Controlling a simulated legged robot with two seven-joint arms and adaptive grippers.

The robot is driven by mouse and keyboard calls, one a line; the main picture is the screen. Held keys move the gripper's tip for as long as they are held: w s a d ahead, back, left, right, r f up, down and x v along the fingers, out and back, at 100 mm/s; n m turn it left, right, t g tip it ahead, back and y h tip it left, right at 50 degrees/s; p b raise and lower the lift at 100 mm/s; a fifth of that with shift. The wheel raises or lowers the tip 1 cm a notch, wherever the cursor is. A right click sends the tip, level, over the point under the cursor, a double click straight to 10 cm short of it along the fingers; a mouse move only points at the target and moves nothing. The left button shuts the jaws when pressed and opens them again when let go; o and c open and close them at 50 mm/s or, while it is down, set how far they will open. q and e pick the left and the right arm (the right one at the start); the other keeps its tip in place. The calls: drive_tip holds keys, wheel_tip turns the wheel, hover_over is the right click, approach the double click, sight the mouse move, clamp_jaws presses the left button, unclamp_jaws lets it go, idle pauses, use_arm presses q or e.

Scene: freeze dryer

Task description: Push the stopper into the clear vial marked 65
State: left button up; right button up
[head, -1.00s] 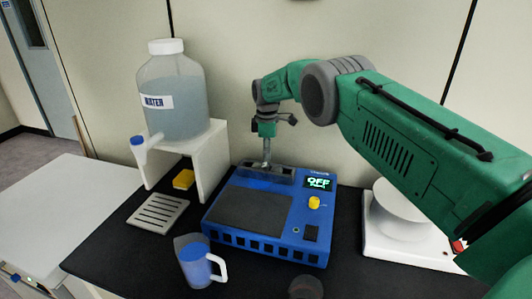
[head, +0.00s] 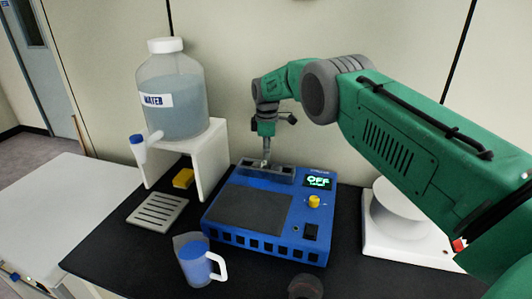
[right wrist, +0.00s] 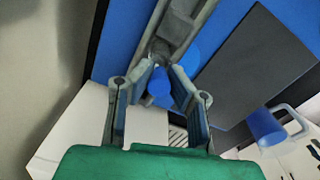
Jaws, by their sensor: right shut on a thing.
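My right gripper (head: 266,160) reaches down to a grey rack (head: 281,178) at the back of the blue machine (head: 296,215). In the right wrist view the gripper's fingertips (right wrist: 158,62) come together over the same grey rack (right wrist: 183,27). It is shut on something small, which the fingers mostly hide. I cannot make out the stopper, the clear vial or the mark 65. I cannot tell how the stopper sits in the vial. My left gripper is not in view.
A water bottle (head: 172,100) with a tap stands on a white stand (head: 213,165) at the left. A white device (head: 410,240) stands at the right.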

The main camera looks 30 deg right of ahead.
drive_tip(key=shift+f+b, duration=0.35)
drive_tip(key=shift+f, duration=0.2)
drive_tip(key=o, duration=1.3)
drive_tip(key=shift+r, duration=0.1)
drive_tip(key=shift+r+p, duration=1.55)
drive_tip(key=shift+r, duration=0.95)
clamp_jaws()
drive_tip(key=shift+w+f, duration=0.1)
